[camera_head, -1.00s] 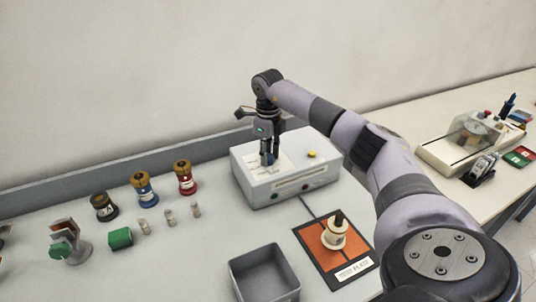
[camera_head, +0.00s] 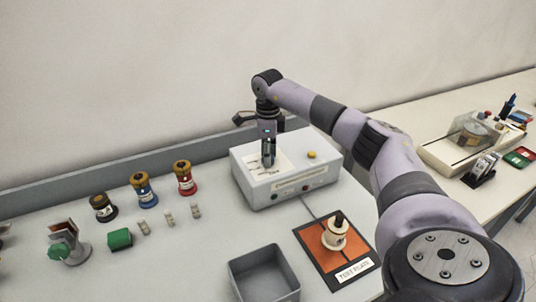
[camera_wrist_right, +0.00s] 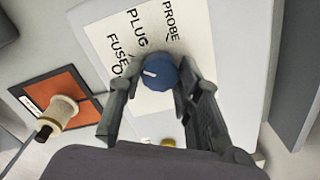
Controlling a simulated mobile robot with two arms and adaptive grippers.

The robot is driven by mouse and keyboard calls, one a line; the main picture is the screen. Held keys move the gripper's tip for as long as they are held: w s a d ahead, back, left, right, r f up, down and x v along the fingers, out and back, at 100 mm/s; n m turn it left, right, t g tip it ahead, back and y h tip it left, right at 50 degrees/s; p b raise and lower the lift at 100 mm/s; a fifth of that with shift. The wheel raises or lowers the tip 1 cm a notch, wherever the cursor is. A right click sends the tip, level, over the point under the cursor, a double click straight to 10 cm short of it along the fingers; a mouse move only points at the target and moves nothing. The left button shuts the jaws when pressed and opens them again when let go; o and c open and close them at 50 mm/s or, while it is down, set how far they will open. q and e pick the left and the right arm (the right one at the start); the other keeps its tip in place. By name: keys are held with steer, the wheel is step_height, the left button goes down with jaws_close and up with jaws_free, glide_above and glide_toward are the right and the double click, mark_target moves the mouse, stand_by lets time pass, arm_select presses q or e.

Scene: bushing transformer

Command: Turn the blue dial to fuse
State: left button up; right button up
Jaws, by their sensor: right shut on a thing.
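The blue dial (camera_wrist_right: 158,72) sits on a white label panel with the words PROBE, PLUG and one starting FUSE. Its white mark points left in the right wrist view, toward the FUSE word (camera_wrist_right: 118,58). My right gripper (camera_wrist_right: 155,88) is shut on the dial, with one finger on each side of it. In the head view the right gripper (camera_head: 268,164) reaches straight down onto the top of the white box (camera_head: 300,187), and its fingers hide the dial. My left gripper is not in view.
A yellow button (camera_head: 311,155) is on the box near the gripper. An orange test plate (camera_head: 312,242) with a cream bushing (camera_head: 335,232) lies in front. A grey bin (camera_head: 264,275) stands nearer. Several coloured bushings (camera_head: 185,178) stand to the left.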

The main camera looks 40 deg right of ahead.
steer(key=shift+r, duration=0.1)
steer(key=o, duration=1.1)
steer(key=shift+o, duration=0.2)
step_height(320, 180, up, 12)
